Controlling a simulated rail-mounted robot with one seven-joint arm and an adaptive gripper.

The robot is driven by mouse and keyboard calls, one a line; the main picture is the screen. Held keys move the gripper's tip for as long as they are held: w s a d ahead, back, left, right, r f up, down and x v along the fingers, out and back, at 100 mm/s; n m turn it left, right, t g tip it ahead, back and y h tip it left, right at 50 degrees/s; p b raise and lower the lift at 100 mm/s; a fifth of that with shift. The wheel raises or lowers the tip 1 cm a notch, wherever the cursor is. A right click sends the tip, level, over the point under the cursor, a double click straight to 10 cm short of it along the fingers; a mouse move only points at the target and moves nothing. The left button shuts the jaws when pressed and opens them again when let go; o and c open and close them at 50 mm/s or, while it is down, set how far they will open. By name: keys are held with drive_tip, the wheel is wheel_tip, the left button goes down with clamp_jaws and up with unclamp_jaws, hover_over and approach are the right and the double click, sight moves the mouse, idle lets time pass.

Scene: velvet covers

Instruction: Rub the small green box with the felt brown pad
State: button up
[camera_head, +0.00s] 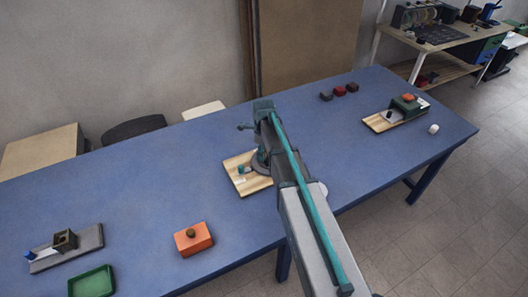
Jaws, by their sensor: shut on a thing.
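My arm reaches from the bottom over the middle of the blue table. My gripper (258,161) is dark and points down over a pale wooden board (236,164). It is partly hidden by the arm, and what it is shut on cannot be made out. Small teal bits (242,170) show beside it; I cannot tell if they are a box or part of the gripper. A dark green box (405,105) with an orange block (408,97) on it sits on another board at the right. I cannot identify a felt brown pad for certain.
An orange box (193,240) with a dark lump on top and a green tray (92,283) are at front left. A grey board (85,250) holds a brown block. Several small blocks (339,90) lie at the back. A white cylinder (433,129) is at the right.

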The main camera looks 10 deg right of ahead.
drive_tip(key=shift+s+a+r, duration=0.1)
drive_tip(key=shift+a+r, duration=0.15)
drive_tip(key=shift+r, duration=0.05)
drive_tip(key=shift+r+p, duration=0.45)
drive_tip(key=shift+r, duration=0.45)
drive_tip(key=shift+d+r+p, duration=0.2)
drive_tip(key=shift+r+p, duration=0.2)
drive_tip(key=shift+r, duration=0.35)
drive_tip(key=shift+r+p, duration=1.1)
drive_tip(key=shift+r, duration=1.05)
drive_tip(key=shift+a+f, duration=0.1)
